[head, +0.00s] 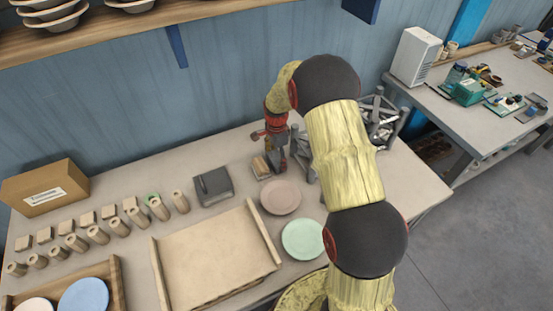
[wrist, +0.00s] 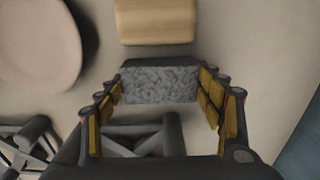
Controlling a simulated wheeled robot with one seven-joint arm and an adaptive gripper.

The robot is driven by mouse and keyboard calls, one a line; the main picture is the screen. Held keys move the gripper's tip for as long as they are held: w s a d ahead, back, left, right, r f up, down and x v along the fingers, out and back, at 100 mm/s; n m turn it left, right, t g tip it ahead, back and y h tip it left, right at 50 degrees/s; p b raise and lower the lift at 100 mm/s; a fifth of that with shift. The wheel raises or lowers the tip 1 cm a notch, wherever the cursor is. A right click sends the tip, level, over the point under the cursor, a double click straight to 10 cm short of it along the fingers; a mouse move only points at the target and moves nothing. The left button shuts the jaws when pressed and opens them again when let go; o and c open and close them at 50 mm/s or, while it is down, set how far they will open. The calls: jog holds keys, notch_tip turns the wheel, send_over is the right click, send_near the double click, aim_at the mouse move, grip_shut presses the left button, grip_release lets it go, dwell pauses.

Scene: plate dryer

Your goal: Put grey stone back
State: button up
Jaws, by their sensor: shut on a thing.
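The grey stone is a speckled block (wrist: 160,85) between the two yellow-padded fingers of my gripper (wrist: 162,98) in the wrist view. My gripper is shut on it, with a finger at each side. In the head view my gripper (head: 276,160) points down over the back of the table (head: 235,150), and the stone is too small there to tell apart clearly. A light wooden block (wrist: 156,22) lies just beyond the stone in the wrist view. The same wooden block (head: 261,168) shows beside my gripper in the head view. I cannot tell whether the stone touches the table.
A grey metal rack (wrist: 140,135) stands close under my gripper. A pinkish plate (head: 281,198) and a green plate (head: 303,239) lie nearby. A dark grey box (head: 212,186), a wooden tray (head: 215,262) and rows of wooden pieces (head: 97,234) are to the left.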

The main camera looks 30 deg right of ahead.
jog(key=o, duration=1.3)
jog(key=shift+f, duration=0.15)
notch_tip(320, 180, up, 12)
jog(key=r+p, duration=0.1)
jog(key=p, duration=0.1)
notch_tip(320, 180, up, 9)
jog(key=n+t, duration=0.1)
jog(key=n, duration=0.3)
send_over(276, 158)
jog(key=s+a, duration=0.3)
jog(key=s, duration=0.2)
jog(key=s+a+r+n+t, duration=0.2)
jog(key=s+a+r+n, duration=0.3)
jog(key=s+r, duration=0.45)
jog(key=s+a+r+n+t, duration=0.1)
jog(key=s+n, duration=0.2)
jog(key=s, duration=0.3)
jog(key=s+a+r+n, duration=0.1)
jog(key=s+a+n, duration=0.1)
jog(key=s, duration=0.4)
jog(key=s+a+r+n+t, duration=0.1)
jog(key=s+n, duration=0.3)
jog(key=s, duration=0.2)
jog(key=shift+a+r+t, duration=0.15)
jog(key=shift+r+t, duration=0.15)
